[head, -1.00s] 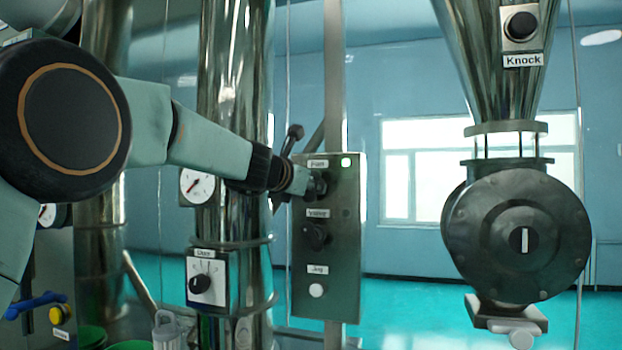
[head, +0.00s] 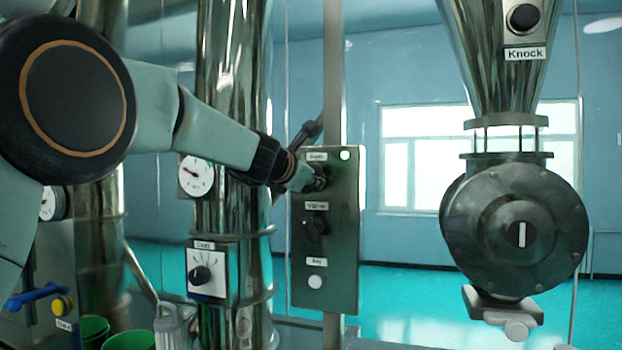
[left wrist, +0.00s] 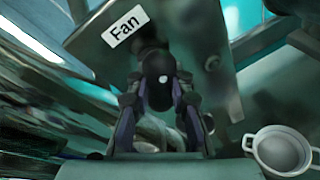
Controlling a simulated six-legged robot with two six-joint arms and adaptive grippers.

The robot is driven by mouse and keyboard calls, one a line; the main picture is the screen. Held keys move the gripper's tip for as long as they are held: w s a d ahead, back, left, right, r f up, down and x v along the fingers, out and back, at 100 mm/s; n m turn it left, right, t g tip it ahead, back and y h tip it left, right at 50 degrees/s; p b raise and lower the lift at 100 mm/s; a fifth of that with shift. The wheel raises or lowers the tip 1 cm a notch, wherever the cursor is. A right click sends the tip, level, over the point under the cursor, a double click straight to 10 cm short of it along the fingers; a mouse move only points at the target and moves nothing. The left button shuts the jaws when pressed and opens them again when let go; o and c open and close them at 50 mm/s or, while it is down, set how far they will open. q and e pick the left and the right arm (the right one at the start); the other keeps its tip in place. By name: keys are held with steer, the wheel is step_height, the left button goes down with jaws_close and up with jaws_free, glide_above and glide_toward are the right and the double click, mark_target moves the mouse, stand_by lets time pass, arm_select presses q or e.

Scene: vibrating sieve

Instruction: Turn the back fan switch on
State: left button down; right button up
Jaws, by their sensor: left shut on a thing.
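The grey switch panel (head: 343,235) stands on a post in the middle of the head view. Its top switch, the dark fan switch (head: 321,177), sits under a small label and is partly hidden by my gripper. My left gripper (head: 305,178) reaches it from the left. In the left wrist view the "Fan" label (left wrist: 125,28) is tilted, and the black switch knob (left wrist: 160,75) lies between the two fingers of my left gripper (left wrist: 161,95), which are closed on it. My right gripper is not in view.
A steel column (head: 232,100) with gauge and dial stands left. A round valve housing (head: 515,235) hangs right.

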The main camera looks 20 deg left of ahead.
arm_select(q)
steer(key=shift+f, duration=0.4)
steer(key=c, duration=1.6)
jaws_free()
steer(key=o, duration=0.4)
steer(key=shift+w+r, duration=0.15)
steer(key=shift+w, duration=0.05)
steer(key=shift+s+r, duration=0.2)
steer(key=shift+s, duration=0.15)
steer(key=v, duration=0.7)
steer(key=shift+f, duration=0.1)
steer(key=shift+w+a+f, duration=0.1)
steer(key=shift+w, duration=0.1)
steer(key=shift+s, duration=0.1)
